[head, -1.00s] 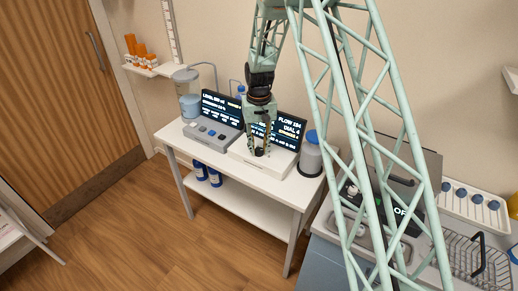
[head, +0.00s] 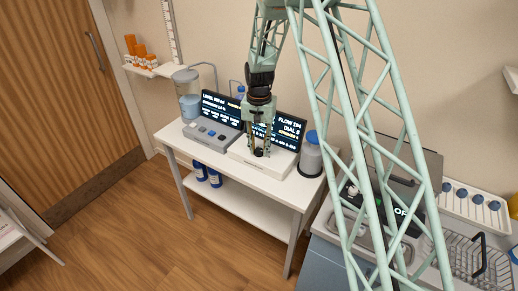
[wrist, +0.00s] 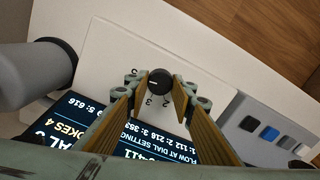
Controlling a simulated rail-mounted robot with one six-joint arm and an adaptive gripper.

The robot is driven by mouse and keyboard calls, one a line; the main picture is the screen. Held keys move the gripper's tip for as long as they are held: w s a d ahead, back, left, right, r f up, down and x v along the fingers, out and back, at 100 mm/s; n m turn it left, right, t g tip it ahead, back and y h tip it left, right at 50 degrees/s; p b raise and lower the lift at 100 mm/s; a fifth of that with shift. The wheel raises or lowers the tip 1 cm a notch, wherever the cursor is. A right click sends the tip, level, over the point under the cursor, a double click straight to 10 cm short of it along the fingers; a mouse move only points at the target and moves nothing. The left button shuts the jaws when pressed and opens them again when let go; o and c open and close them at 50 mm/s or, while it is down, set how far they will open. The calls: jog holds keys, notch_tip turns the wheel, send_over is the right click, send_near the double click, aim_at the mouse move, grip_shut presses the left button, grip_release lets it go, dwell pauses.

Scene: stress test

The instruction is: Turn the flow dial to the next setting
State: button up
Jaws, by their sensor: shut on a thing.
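The flow dial (wrist: 158,80) is a small dark round knob with a pale pointer mark, on a white box (wrist: 105,62). Numbers including 2 and 3 are printed beside it. In the head view the dial (head: 259,153) shows between my fingertips. My gripper (head: 258,149) points down over the white box and is shut on the dial; in the wrist view its two fingers (wrist: 157,88) lie either side of the knob. The dark display (head: 290,129) behind shows FLOW and DIAL lines, the latter seemingly reading 5, partly hidden by my gripper.
A grey panel with buttons (head: 212,133) stands left of the white box, a grey blue-capped bottle (head: 310,155) right. A clear container (head: 188,98) stands at the table's back left. A sink counter (head: 320,222) is at right.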

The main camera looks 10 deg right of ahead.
aim_at(259, 150)
jog(key=o, duration=0.9)
jog(key=shift+r, duration=0.2)
jog(key=shift+r, duration=5.85)
